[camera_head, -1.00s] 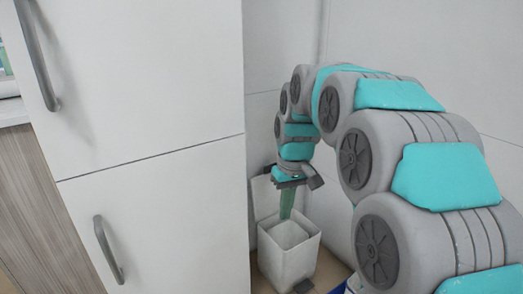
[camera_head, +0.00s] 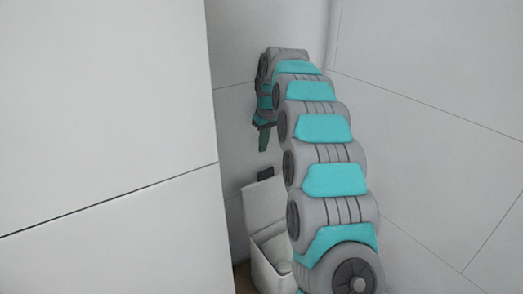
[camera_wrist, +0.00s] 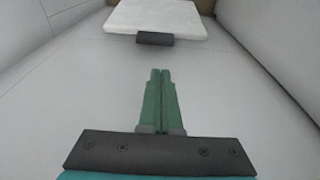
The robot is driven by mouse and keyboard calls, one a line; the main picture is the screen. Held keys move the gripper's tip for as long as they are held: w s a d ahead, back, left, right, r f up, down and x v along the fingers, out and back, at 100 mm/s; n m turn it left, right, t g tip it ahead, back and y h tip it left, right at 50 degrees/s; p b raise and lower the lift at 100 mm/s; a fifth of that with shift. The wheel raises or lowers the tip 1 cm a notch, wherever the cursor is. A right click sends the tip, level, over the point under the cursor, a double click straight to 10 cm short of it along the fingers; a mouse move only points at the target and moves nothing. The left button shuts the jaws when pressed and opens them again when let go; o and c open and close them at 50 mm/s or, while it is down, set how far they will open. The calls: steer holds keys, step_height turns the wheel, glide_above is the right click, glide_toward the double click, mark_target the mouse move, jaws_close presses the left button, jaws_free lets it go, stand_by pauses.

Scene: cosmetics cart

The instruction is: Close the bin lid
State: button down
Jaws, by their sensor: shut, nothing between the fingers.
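The white bin (camera_head: 274,262) stands low in the head view, partly hidden behind my arm. Its lid (camera_head: 262,203) is open and stands up at the back of the bin, with a dark tab (camera_head: 265,174) at its top edge. My gripper (camera_head: 263,150) points down above the lid, its green fingers shut and empty. In the wrist view my gripper (camera_wrist: 160,72) shows closed fingers. A pale panel that looks like the lid (camera_wrist: 160,16) with the dark tab (camera_wrist: 155,39) is beyond the fingertips, apart from them.
A tall white cabinet (camera_head: 105,120) fills the left of the head view, close to the bin. White wall panels (camera_head: 430,150) rise behind and to the right. The bin stands in the narrow space between them.

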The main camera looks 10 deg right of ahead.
steer(key=f, duration=0.3)
steer(key=w+f, duration=0.1)
steer(key=f, duration=0.2)
steer(key=f+p, duration=0.1)
steer(key=f, duration=0.2)
steer(key=shift+w+a+f, duration=0.15)
steer(key=shift+w+a, duration=0.1)
steer(key=shift+a, duration=0.1)
steer(key=shift+s, duration=0.1)
